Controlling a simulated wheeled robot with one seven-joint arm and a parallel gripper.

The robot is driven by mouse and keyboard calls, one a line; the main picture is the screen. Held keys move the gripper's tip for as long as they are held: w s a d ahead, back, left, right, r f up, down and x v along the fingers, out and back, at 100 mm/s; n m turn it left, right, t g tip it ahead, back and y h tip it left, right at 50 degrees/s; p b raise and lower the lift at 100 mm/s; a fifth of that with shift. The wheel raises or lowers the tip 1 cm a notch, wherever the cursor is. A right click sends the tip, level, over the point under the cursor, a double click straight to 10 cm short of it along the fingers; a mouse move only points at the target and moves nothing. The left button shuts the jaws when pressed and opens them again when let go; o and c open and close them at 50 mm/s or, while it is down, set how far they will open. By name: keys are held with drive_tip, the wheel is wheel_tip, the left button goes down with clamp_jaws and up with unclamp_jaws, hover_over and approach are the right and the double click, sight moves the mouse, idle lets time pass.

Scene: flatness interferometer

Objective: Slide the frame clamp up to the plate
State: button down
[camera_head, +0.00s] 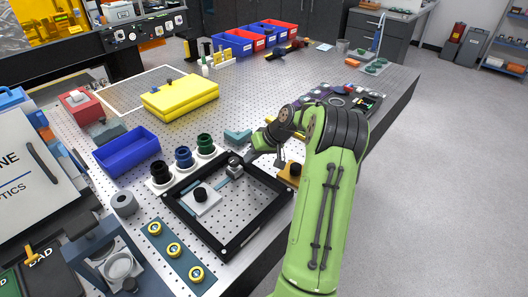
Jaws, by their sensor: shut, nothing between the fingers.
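A black square frame (262,221) lies on the perforated table. Inside it, toward the left, a pale square plate (208,207) carries a black knob (200,194). A bluish strip (222,181), perhaps part of the frame clamp, lies between the plate and my gripper. My gripper (235,171) is shut and low over the frame's far side, at the strip's far end. It holds nothing. The gripper covers much of this spot, so I cannot tell whether it touches the clamp or whether the strip touches the plate.
Black, blue and green ringed pieces (183,157) stand just beyond the frame. A blue bin (127,150) and a yellow case (181,97) are farther back. A teal strip with several yellow rings (173,250) lies at near left. An orange block (291,172) stands by the right corner.

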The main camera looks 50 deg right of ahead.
drive_tip(key=shift+w+a, duration=0.25)
drive_tip(key=shift+a, duration=0.3)
drive_tip(key=shift+a, duration=0.25)
drive_tip(key=a+b, duration=0.2)
drive_tip(key=a, duration=0.5)
drive_tip(key=shift+s+a+b, duration=0.15)
drive_tip(key=shift+b, duration=0.15)
